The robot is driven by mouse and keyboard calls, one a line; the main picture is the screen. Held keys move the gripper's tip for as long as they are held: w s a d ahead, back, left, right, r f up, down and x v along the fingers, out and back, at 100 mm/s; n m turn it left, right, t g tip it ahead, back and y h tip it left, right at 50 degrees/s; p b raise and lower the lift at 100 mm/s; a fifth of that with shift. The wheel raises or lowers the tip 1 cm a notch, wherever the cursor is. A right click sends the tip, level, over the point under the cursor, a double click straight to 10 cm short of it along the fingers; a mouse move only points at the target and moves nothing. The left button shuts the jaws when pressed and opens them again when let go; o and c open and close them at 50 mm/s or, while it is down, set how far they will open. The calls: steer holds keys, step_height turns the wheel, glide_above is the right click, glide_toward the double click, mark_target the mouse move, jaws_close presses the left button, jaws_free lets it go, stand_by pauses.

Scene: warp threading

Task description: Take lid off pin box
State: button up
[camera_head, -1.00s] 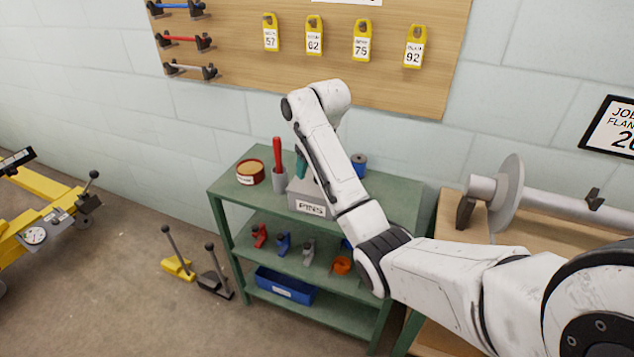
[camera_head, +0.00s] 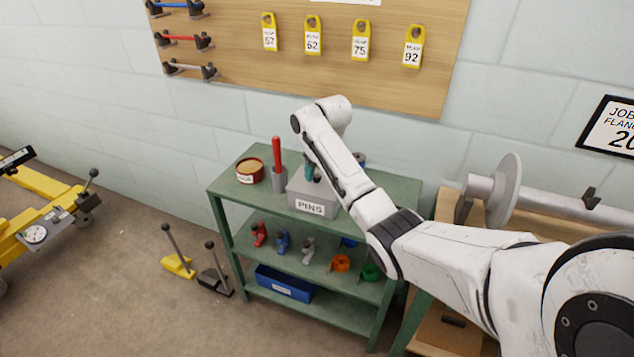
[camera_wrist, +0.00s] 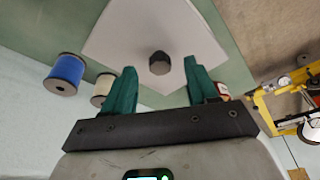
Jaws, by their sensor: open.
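The grey pin box (camera_head: 309,206), labelled PINS, stands on top of the green shelf unit. Its pale lid (camera_wrist: 190,28) is on it, with a dark round knob (camera_wrist: 160,63) in the middle in the wrist view. My gripper (camera_wrist: 160,66) is open, its teal fingers on either side of the knob in the picture and apart from it. I cannot tell the exact height gap. In the head view my gripper (camera_head: 309,172) is just above the box, partly hidden by my arm.
A red tin (camera_head: 250,177) and a grey cup (camera_head: 278,180) holding a red rod stand left of the box. A blue spool (camera_wrist: 66,69) and a cream spool (camera_wrist: 102,89) are close by. The wooden board (camera_head: 380,60) hangs behind.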

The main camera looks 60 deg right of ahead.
steer(key=shift+x, duration=0.85)
steer(key=shift+c, duration=0.2)
jaws_close()
